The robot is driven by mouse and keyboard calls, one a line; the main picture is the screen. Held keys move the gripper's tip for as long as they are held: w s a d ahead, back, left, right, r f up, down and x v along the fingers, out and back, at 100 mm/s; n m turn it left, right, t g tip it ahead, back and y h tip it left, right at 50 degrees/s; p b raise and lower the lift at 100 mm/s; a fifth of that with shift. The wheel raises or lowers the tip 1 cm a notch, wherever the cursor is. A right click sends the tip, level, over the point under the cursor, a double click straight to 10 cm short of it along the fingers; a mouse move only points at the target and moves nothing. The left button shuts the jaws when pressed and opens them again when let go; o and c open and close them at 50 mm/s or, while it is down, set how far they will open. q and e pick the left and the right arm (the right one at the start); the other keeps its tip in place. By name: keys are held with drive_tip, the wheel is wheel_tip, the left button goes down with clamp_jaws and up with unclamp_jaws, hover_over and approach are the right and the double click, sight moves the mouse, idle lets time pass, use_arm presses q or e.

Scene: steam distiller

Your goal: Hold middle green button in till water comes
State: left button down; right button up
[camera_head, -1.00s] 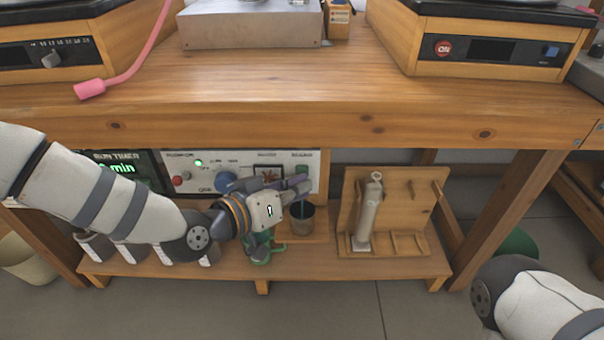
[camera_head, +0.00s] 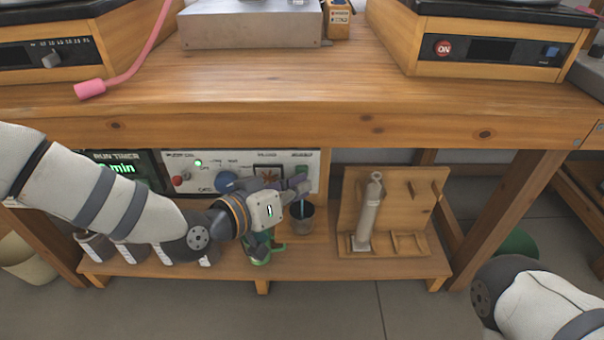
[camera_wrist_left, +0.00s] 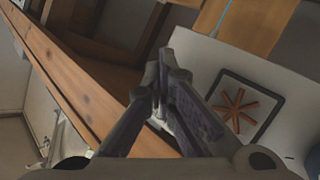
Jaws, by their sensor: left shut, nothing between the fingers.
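The white control panel (camera_head: 240,160) is under the bench, with a lit green lamp (camera_head: 198,163), a red knob (camera_head: 178,180) and a blue knob (camera_head: 225,181). A small green patch (camera_head: 302,168) is at its right end; I cannot tell whether it is the button. My left gripper (camera_head: 303,184) is shut and empty in front of the panel's right part, just below that patch; contact is unclear. In the left wrist view its closed fingers (camera_wrist_left: 163,62) are beside the panel's orange star sign (camera_wrist_left: 238,106). A thin blue line (camera_head: 301,206) runs down into a dark cup (camera_head: 302,220).
A green object (camera_head: 259,252) stands below my left gripper on the low shelf (camera_head: 340,266). A wooden rack (camera_head: 400,205) holding a grey cylinder (camera_head: 368,212) is to the right. The bench edge (camera_head: 300,125) overhangs the panel. My right arm shows at lower right.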

idle(0.7)
use_arm(q)
drive_tip(key=shift+s+p, duration=0.7)
drive_tip(key=shift+s, duration=0.25)
drive_tip(key=shift+s, duration=0.1)
drive_tip(key=s+p, duration=0.3)
drive_tip(key=s, duration=0.1)
drive_tip(key=shift+s, duration=0.4)
